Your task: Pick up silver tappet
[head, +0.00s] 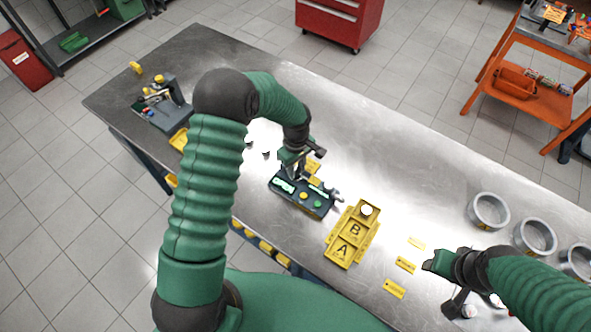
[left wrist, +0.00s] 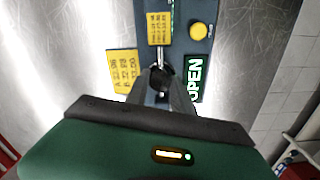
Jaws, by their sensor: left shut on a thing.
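A dark fixture (head: 302,193) with green and yellow buttons stands mid-bench; its lit OPEN sign (left wrist: 195,80) shows in the left wrist view. My left gripper (head: 293,160) is over the fixture, shut on a black knob (left wrist: 162,76) at the end of a thin silver rod (left wrist: 160,52). The fingers hide part of the knob. A small bright round piece (head: 367,210), possibly the silver tappet, sits in the far end of a yellow tray (head: 343,248) marked A and B, apart from both grippers. My right gripper (head: 432,265) is over the bench at right; its fingers are unclear.
Several grey rings (head: 488,210) stand at the right of the steel bench (head: 420,150). Yellow labels (head: 394,288) lie between tray and right gripper. A dark tool holder (head: 165,105) is at the far left. An orange cart (head: 530,75) and red cabinet (head: 340,20) stand behind.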

